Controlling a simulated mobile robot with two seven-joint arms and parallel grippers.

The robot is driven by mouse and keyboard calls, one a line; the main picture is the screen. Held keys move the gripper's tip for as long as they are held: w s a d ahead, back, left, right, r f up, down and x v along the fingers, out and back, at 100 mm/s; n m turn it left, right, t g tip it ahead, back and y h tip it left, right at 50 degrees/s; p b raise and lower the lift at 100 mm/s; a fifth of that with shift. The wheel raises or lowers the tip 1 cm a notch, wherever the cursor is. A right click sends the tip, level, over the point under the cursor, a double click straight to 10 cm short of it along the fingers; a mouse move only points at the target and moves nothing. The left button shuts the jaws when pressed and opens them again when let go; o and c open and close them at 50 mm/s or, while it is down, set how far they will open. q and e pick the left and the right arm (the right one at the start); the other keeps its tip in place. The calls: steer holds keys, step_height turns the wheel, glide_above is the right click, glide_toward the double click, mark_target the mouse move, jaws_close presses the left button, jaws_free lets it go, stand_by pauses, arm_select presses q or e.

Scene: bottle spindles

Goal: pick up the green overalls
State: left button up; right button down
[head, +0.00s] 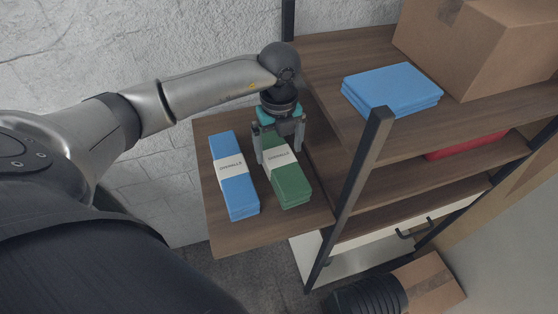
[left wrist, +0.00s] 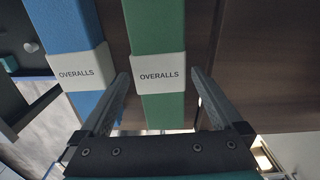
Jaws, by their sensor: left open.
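The green overalls (head: 290,184) are a long folded bundle with a white paper band, lying on a wooden side board (head: 286,226). They also show in the left wrist view (left wrist: 155,30), where the band reads "OVERALLS". My left gripper (head: 278,158) is above the green bundle, pointing down, with its fingers apart. In the left wrist view the left gripper's fingers (left wrist: 160,88) stand on either side of the banded part, with nothing gripped. Whether the fingertips reach below the bundle's top is hard to tell. My right gripper does not show.
Folded blue overalls (head: 236,190) with a white band lie close on the left of the green ones. A shelf unit stands at the right, with a dark upright post (head: 349,200), a blue folded stack (head: 391,90) and a cardboard box (head: 485,45).

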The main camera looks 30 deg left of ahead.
mark_target(279, 156)
arm_select(q)
step_height(279, 156, down, 3)
steer(key=shift+s+f, duration=0.1)
steer(key=shift+f, duration=0.1)
steer(key=shift+r, duration=0.1)
steer(key=c, duration=1.3)
